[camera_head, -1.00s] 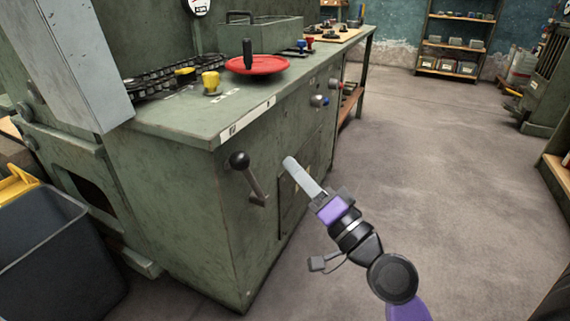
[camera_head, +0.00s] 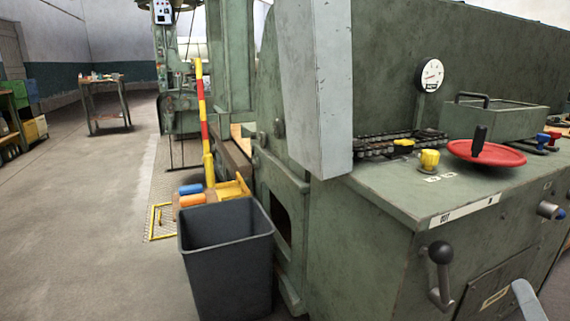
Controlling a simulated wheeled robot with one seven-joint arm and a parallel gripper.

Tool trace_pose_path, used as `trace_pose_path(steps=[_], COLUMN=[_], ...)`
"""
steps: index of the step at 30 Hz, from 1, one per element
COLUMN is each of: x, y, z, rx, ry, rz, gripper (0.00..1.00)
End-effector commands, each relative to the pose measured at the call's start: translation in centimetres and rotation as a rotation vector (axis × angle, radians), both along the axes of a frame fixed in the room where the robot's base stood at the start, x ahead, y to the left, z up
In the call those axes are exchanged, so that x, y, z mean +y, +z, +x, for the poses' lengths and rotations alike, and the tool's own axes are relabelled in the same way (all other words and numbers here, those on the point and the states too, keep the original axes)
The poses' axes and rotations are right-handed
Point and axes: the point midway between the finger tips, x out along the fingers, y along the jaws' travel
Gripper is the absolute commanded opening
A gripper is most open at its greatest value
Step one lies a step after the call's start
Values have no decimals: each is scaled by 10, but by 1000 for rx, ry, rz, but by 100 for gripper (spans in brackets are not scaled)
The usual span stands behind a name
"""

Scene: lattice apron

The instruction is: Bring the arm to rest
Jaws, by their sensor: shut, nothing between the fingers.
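My gripper (camera_head: 520,286) shows only as its pale grey finger ends at the bottom right edge of the head view. The fingers are shut and hold nothing. The rest of my arm is outside the picture. The finger ends appear in front of the green machine's (camera_head: 370,245) lower panel, to the right of a black-knobbed lever (camera_head: 440,268). I cannot tell how far they are from the panel.
A dark grey bin (camera_head: 228,255) stands at the machine's left. A red and yellow post (camera_head: 203,120) rises behind it. A red handwheel (camera_head: 486,153) and yellow knob (camera_head: 429,160) sit on the machine top. Open floor (camera_head: 90,220) lies to the left.

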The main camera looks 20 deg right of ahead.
Motion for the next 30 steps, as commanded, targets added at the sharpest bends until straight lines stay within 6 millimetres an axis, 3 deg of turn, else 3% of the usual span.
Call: trace_pose_path(steps=[5,15,21,30], x=[29,140,200,248], y=[-44,-119,-148,-178], z=[-16,-67,-108,-164], rx=[174,497,619,742], ry=[-83,16,167,368], rz=[-127,-459,-621,-696], gripper=[0,0,0,0])
